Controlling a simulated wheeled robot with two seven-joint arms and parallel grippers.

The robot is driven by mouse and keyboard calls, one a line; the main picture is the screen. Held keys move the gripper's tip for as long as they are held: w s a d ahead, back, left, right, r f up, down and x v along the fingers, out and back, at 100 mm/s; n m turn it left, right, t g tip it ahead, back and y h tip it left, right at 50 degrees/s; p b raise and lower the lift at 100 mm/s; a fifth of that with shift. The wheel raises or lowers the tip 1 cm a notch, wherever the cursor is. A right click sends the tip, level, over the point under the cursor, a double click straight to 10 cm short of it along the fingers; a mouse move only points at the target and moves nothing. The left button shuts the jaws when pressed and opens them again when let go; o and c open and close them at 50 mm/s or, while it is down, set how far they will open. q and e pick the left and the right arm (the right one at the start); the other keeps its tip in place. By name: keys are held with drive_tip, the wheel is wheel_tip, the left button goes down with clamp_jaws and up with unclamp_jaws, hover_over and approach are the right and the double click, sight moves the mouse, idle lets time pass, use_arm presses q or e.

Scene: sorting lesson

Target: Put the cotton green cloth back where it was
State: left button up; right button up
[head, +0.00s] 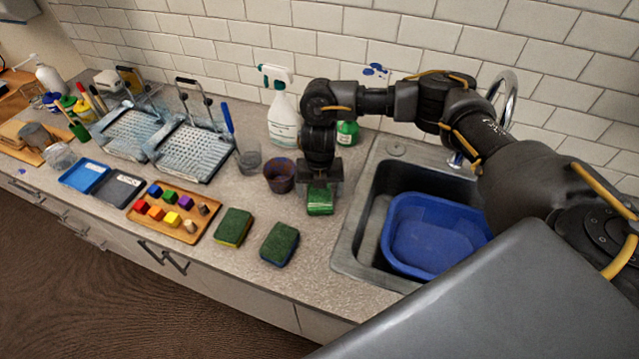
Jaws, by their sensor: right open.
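A small bright green item (320,203), which looks like the folded green cloth, lies on the grey counter between the dark cup and the sink. My right gripper (320,185) points down right over it with its jaws open. The gripper hides the far part of the cloth, and I cannot tell whether the fingers touch it. My left gripper is not in view.
A sink (350,240) holding a blue basin (400,265) is to the right. A dark cup (280,178), spray bottle (284,118) and green bottle (347,135) stand close by. Two sponges (233,228) (279,246) and a block tray (185,236) lie to the left.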

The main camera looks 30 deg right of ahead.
sight(320, 194)
wheel_tip(320, 194, up, 12)
drive_tip(key=b, duration=0.1)
drive_tip(key=shift+b, duration=0.4)
idle(0.3)
